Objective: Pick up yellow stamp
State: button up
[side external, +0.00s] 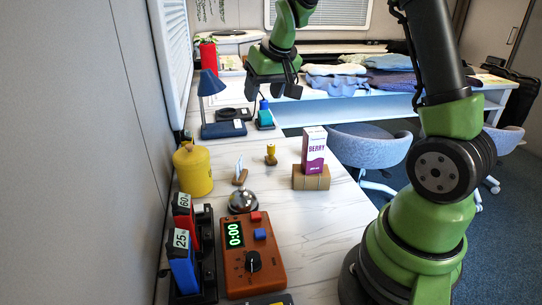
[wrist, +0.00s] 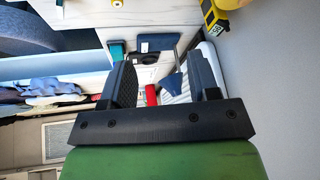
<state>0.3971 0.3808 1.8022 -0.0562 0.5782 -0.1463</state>
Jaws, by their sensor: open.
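The yellow stamp (side external: 271,154) stands upright on the white marbled table, left of the berry carton, with a yellow handle and a brown base. In the wrist view a small yellow-topped piece, probably the stamp (wrist: 117,3), is cut by the top edge. My gripper (side external: 268,94) hangs high at the back of the table, beyond the stamp and well apart from it. In the wrist view my gripper (wrist: 163,75) has its two dark fingers spread with nothing held between them.
A blue lamp (side external: 211,87) and a teal-and-blue item (side external: 265,117) stand behind.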

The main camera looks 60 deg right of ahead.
jog(key=g, duration=0.1)
send_near(271, 145)
jog(key=shift+h, duration=0.3)
jog(key=shift+x, duration=5.25)
jog(key=shift+a, duration=0.2)
jog(key=shift+c, duration=0.2)
jog(key=c, duration=1)
